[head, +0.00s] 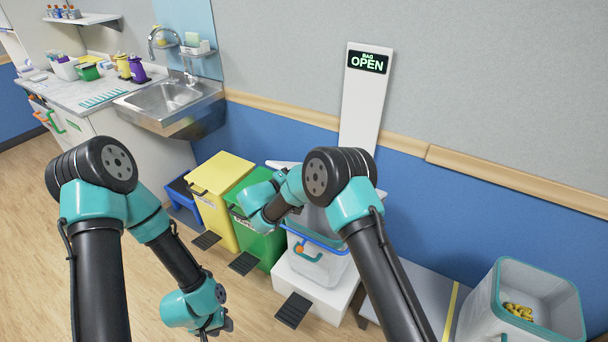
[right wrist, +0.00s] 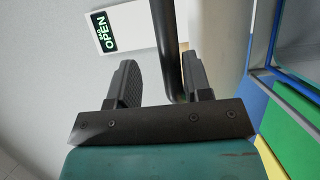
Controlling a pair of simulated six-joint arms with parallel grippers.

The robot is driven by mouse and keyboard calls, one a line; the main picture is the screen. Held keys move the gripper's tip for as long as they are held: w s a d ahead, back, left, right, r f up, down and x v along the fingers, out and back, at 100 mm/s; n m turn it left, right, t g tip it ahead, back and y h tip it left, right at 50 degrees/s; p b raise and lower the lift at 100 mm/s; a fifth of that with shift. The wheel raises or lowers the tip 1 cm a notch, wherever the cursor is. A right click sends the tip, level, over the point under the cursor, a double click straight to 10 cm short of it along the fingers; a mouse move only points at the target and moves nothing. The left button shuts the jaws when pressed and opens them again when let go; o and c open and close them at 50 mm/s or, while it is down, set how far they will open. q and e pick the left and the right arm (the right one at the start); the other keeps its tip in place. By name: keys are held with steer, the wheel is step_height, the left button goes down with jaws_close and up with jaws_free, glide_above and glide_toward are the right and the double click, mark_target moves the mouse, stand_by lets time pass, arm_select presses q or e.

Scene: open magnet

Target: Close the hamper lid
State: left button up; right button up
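The hamper (head: 318,268) is the pale bin with a blue rim and an orange clip, standing on a white plinth in the middle of the head view. My right arm covers much of its top, so the lid's exact angle is hard to tell. In the right wrist view my right gripper (right wrist: 158,68) is open. A dark bar (right wrist: 167,45) runs between its fingers, closer to the right finger; whether they touch is unclear. A pale panel, perhaps the lid (right wrist: 217,40), is beside it. My left gripper (head: 217,326) hangs low over the floor, away from the hamper; its fingers are mostly hidden.
A green bin (head: 262,247) and a yellow bin (head: 222,172) stand left of the hamper. A tall white sign panel reading OPEN (head: 360,100) rises behind it. An open bin (head: 540,285) with yellow items is at right. The floor at left is clear.

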steer(key=s+a+f, duration=0.5)
steer(key=a+f, duration=0.2)
steer(key=a, duration=0.3)
steer(key=shift+s+f, duration=0.25)
stand_by(1.4)
stand_by(0.4)
